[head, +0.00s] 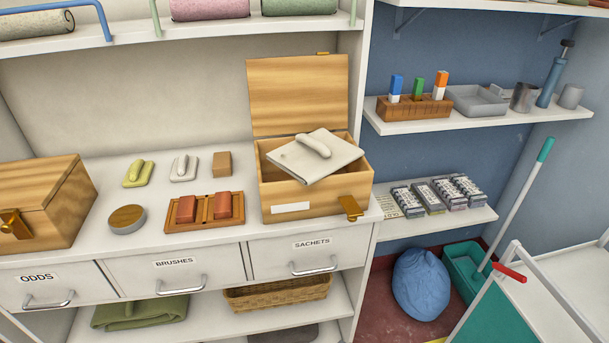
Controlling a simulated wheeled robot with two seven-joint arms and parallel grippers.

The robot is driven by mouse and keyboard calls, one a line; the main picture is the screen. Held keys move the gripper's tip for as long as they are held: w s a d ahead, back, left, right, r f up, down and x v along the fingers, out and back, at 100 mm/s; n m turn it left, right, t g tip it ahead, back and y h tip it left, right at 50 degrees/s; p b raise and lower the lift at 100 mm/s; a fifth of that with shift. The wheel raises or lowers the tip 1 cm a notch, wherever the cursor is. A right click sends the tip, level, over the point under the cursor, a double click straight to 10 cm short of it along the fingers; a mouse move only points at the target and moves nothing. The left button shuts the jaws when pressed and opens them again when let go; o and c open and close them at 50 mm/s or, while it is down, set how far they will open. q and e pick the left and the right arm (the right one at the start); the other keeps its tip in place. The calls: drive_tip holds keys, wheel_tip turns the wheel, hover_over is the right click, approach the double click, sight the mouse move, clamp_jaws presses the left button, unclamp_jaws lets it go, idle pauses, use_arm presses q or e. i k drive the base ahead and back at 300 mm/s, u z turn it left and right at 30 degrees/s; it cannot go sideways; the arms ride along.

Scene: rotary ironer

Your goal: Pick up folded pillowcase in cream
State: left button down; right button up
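An off-white to cream folded cloth (328,159), which looks like the pillowcase, lies tilted across the mouth of an open wooden box (315,198). A raised, rounded ridge sits on its top. Its left part rests over the box's rim and its corners stick up above the walls. The box's lid (298,95) stands open behind it. The box's inside is mostly hidden by the cloth. A smaller pale folded piece (184,168) lies on the counter to the left. Neither of my grippers is in view.
The counter (110,240) also holds a closed wooden box (45,205), a yellow-green folded piece (139,174), a round tin (127,219), a tan block (222,164) and a tray with red blocks (204,222). A shelf (60,42) overhangs the back. Labelled drawers sit below.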

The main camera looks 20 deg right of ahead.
sight(313, 156)
drive_tip(key=u, duration=3.45)
drive_tip(key=k, duration=1.3)
drive_tip(key=z, duration=2.15)
drive_tip(key=i, duration=0.2)
drive_tip(key=z, duration=0.1)
